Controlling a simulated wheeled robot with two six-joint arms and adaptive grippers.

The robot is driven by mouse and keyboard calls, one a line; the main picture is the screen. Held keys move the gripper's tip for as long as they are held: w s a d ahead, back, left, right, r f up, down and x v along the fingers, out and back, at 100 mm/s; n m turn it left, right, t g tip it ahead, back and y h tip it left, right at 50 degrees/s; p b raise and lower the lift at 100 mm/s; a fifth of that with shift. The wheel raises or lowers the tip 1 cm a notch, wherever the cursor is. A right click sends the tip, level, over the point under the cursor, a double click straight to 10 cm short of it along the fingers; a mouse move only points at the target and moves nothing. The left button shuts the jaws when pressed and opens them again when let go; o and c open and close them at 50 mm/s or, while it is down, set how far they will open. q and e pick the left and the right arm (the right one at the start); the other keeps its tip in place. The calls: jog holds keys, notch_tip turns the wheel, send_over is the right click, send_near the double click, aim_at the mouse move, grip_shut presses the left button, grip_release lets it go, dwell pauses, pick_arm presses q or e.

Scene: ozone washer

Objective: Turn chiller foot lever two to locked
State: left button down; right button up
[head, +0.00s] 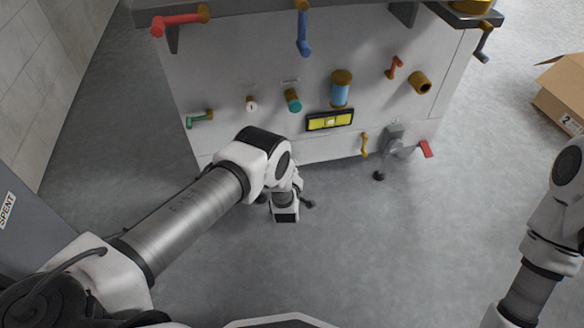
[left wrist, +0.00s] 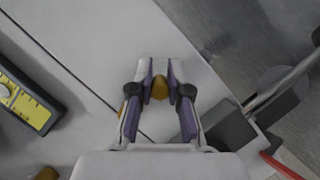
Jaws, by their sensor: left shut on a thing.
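In the left wrist view my left gripper (left wrist: 158,85) is shut on a gold lever (left wrist: 159,89) low on the chiller's pale panel. Only its rounded end shows between the two fingers; the rest is mostly hidden. In the head view my left arm covers these fingers and that lever. Another gold lever (head: 364,143) hangs on the chiller front (head: 235,75) beside the right foot bracket (head: 393,139), with nothing touching it. My right gripper is not in view; only part of the right arm shows at the right edge.
A red handle (head: 425,149) sticks out at the right foot. Several other coloured levers and knobs are above. A cardboard box (head: 562,95) stands far right. The front floor is clear.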

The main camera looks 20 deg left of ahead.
pick_arm(q)
jog(key=shift+a+r, duration=0.2)
jog(key=shift+a, duration=0.15)
jog(key=c, duration=1.1)
grip_release()
jog(key=shift+a+r, duration=0.1)
jog(key=shift+s, duration=0.1)
jog(key=shift+s+d, duration=0.15)
jog(key=shift+d, duration=0.05)
jog(key=v, duration=1.1)
jog(key=shift+s, duration=0.3)
